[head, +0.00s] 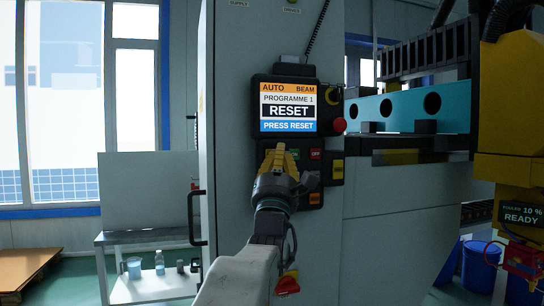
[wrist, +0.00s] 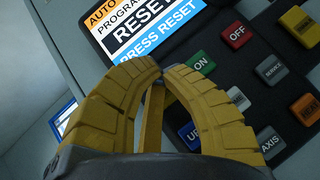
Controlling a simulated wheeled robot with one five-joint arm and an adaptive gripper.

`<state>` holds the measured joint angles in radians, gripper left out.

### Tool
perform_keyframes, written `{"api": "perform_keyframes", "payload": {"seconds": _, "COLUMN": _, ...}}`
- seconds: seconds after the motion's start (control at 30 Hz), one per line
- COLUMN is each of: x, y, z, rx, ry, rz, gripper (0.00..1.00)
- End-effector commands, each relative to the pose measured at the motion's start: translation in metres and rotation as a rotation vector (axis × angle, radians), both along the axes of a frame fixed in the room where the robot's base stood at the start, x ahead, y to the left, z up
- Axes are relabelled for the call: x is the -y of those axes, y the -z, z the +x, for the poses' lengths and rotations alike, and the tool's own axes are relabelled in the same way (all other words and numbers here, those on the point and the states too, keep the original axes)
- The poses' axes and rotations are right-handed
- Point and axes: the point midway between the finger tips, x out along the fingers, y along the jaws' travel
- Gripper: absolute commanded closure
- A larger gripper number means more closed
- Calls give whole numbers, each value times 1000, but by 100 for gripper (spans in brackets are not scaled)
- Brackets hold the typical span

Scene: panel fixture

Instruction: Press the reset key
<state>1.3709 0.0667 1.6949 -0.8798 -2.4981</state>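The control panel (head: 257,90) stands on a pale cabinet, and its screen (head: 288,108) reads RESET and PRESS RESET. My gripper (head: 280,151) is in front of the keypad just below the screen, its yellow fingers shut and empty. In the wrist view my gripper (wrist: 160,72) has its tips near the screen's lower edge and the green ON key (wrist: 201,66). A red OFF key (wrist: 235,36), a white key (wrist: 238,98), a blue key (wrist: 189,134) and an orange key (wrist: 305,108) also show. I cannot read a reset label on any key; my fingers hide part of the keypad.
A red stop button (head: 340,125) sticks out right of the screen. A red and yellow switch (head: 288,283) is low on the cabinet. A beam with round holes (head: 408,108) lies to the right. A bench (head: 150,287) with cups stands at left.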

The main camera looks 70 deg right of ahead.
Motion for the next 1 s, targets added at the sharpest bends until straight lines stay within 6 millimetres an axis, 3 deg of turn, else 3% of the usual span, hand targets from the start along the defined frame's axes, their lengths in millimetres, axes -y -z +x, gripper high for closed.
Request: {"api": "perform_keyframes", "payload": {"seconds": 1.0, "x": 7, "y": 0, "z": 5, "rx": -3, "ry": -4, "rz": -1, "gripper": 100}}
